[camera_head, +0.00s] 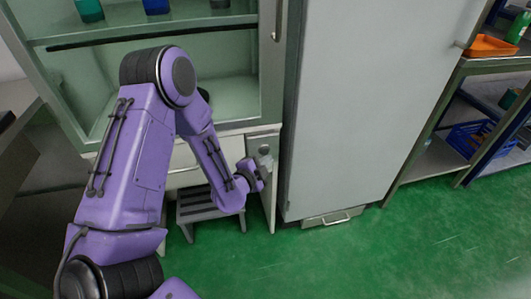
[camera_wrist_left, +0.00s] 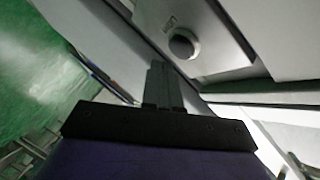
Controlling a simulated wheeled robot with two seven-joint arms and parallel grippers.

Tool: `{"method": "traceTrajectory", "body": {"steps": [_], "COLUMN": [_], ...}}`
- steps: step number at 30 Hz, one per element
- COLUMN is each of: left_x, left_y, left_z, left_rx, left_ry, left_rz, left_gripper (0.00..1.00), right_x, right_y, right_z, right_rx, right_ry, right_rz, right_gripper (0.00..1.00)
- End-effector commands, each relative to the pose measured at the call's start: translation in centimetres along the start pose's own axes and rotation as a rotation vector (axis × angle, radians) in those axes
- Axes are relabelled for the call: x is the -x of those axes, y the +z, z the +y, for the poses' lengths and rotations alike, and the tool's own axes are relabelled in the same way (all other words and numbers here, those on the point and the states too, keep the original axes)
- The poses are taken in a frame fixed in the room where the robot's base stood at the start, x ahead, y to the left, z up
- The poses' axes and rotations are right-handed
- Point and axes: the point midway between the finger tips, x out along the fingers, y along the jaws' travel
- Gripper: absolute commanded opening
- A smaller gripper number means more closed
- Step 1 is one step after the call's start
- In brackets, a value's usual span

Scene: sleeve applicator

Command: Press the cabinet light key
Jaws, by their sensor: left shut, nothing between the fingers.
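The cabinet light key is a round, dark grey button (camera_wrist_left: 182,46) on a light grey panel (camera_wrist_left: 205,55) in the left wrist view. In the head view the round key (camera_head: 264,149) shows on the narrow panel below the cabinet's right side. My left gripper (camera_wrist_left: 157,68) is shut and empty, its fingers together just beside the key, to its lower left in the wrist view. I cannot tell whether the fingertips touch the panel. In the head view the left gripper (camera_head: 265,160) is just below the key. My right gripper is in neither view.
A glass-fronted cabinet (camera_head: 150,29) holds several containers. A grey step stool (camera_head: 198,213) stands below it. A tall grey unit (camera_head: 365,100) stands close to the right of the panel. A shelf at right carries an orange tray (camera_head: 490,46) and a blue crate (camera_head: 468,140). Green floor is free in front.

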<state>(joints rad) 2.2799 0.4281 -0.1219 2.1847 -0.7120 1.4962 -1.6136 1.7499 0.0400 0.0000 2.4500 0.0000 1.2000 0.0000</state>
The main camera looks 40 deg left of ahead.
Motion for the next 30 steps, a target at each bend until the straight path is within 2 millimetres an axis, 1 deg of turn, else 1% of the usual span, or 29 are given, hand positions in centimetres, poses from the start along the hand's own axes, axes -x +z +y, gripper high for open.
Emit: {"method": "traceTrajectory", "body": {"steps": [16,24,30], "left_x": [-0.03,-0.67,-0.69], "left_y": [-0.02,0.41,0.44], "left_z": [0.0,-0.47,-0.47], "left_rx": [0.0,-0.001,0.0], "left_ry": [0.0,0.0,0.0], "left_rz": [0.0,0.0,0.0], "left_gripper": [0.0,0.0,0.0], "right_x": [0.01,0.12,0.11], "right_y": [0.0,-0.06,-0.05], "right_z": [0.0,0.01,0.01], "right_rx": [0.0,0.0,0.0], "right_ry": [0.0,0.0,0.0], "right_rz": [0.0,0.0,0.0], "right_gripper": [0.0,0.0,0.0]}}
